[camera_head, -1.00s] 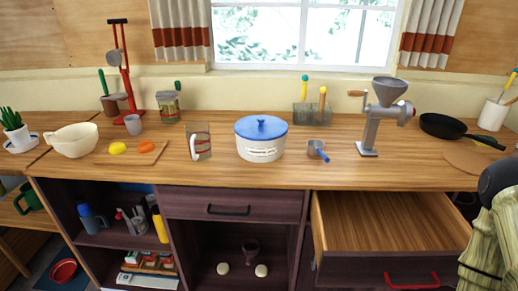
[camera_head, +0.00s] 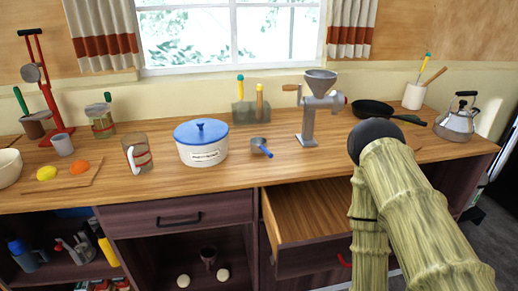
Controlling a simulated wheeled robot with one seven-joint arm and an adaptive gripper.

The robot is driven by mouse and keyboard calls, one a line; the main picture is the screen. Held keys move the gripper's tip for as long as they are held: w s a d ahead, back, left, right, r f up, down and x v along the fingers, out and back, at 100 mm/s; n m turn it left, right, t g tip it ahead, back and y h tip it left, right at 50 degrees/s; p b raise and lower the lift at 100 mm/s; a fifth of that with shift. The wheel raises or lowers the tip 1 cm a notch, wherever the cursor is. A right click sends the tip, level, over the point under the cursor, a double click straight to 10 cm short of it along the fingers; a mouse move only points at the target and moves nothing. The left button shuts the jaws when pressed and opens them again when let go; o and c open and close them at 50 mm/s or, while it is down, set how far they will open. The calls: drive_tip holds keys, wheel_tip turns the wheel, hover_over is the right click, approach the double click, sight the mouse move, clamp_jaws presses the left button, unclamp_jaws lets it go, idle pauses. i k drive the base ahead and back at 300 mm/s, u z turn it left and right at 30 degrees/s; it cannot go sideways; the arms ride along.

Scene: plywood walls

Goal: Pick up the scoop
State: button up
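The scoop, a small grey metal cup with a blue handle (camera_head: 261,147), lies on the wooden counter. It is just right of the white pot with the blue lid (camera_head: 202,143) and left of the grey hand grinder (camera_head: 309,110). Its handle points toward the front right. Nothing touches it or covers it. My arm, with bamboo-textured links and a dark rounded joint, rises at the right in front of the counter. My gripper is not visible in this view.
An open, empty-looking drawer (camera_head: 308,212) juts out below the counter, left of my arm. A measuring cup (camera_head: 136,153) stands left of the pot. A black pan (camera_head: 374,109) and a kettle (camera_head: 457,121) are at the right. The counter in front of the scoop is clear.

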sight(263, 150)
drive_tip(key=u, duration=0.05)
drive_tip(key=k, duration=0.5)
drive_tip(key=u, duration=1.75)
drive_tip(key=i, duration=1.55)
drive_tip(key=z, duration=2.1)
